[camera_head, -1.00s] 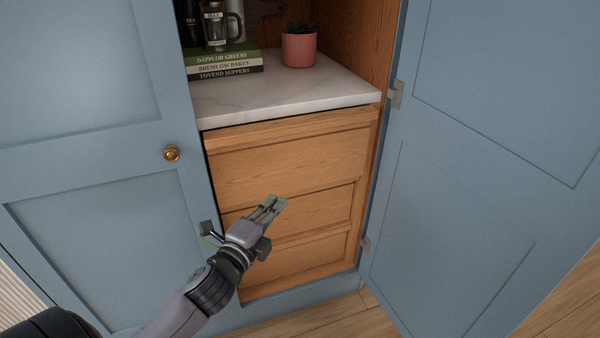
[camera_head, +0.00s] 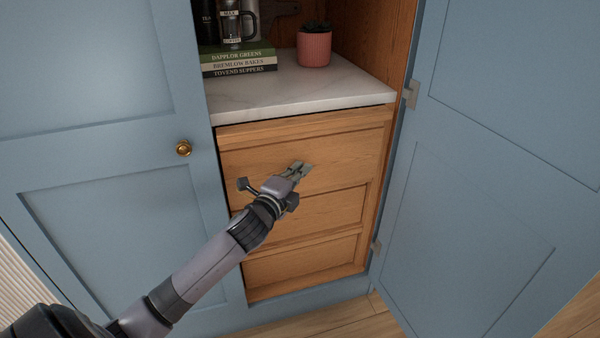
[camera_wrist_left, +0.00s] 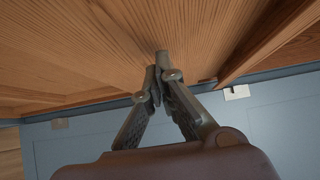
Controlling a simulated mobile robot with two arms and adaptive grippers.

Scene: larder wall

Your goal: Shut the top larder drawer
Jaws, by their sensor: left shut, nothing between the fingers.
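The top larder drawer (camera_head: 350,150) is a plain wooden front just under the pale marble shelf in the head view. It looks shut or nearly so; I cannot tell whether a small gap is left. My left gripper (camera_head: 303,168) is shut and empty, its fingertips at the middle of this front, touching it or very close. In the left wrist view the shut fingertips (camera_wrist_left: 160,62) point at the wood grain, which fills the upper part. The gripper and wrist hide a little of the drawer fronts. My right gripper is not in view.
The middle drawer (camera_head: 335,213) and bottom drawer (camera_head: 310,268) sit below. A blue door with a brass knob (camera_head: 183,148) is at left; an open blue door (camera_head: 490,190) stands at right. Books (camera_head: 238,65), a coffee press and a pink plant pot (camera_head: 314,48) are on the shelf (camera_head: 300,85).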

